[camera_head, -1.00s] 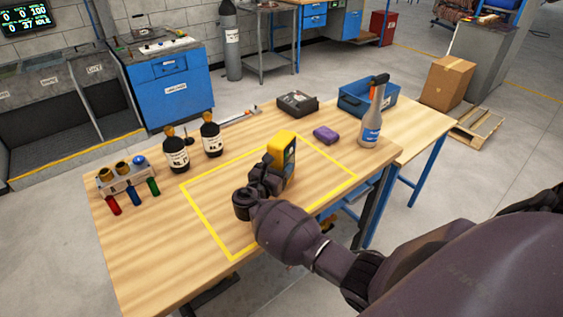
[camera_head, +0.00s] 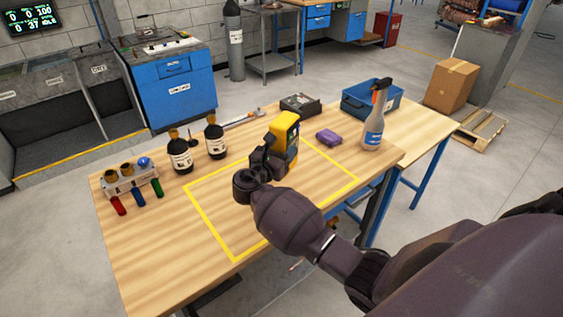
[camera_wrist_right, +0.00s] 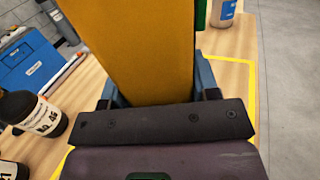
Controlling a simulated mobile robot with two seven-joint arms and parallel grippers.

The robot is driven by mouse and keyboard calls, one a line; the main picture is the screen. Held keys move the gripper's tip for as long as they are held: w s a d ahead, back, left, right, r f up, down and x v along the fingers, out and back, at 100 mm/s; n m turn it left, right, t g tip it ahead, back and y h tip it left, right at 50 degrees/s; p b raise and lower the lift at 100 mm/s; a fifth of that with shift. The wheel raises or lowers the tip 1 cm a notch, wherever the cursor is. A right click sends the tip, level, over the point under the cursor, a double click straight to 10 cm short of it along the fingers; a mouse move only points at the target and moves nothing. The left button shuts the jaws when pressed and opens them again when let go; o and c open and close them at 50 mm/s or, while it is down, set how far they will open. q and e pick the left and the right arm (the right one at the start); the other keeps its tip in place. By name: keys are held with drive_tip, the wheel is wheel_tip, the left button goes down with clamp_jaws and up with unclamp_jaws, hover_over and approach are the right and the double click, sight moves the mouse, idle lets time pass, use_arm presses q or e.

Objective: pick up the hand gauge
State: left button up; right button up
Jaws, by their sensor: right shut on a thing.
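The hand gauge (camera_head: 284,137) is a yellow handheld device with a dark face on its right side. In the head view it is upright, slightly tilted, over the yellow-outlined area of the wooden table. My right gripper (camera_head: 268,158) is shut on it from the near left side, and the fingers are partly hidden by the wrist. In the right wrist view the yellow body of the gauge (camera_wrist_right: 135,50) fills the space between the fingers (camera_wrist_right: 157,85). My left gripper is not in view.
The outlined area's front is clear.

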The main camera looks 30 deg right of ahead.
sight(281, 122)
wheel_tip(281, 122, up, 11)
drive_tip(key=shift+r+p, duration=0.15)
drive_tip(key=shift+p, duration=0.3)
drive_tip(key=shift+r, duration=0.85)
drive_tip(key=shift+p, duration=0.7)
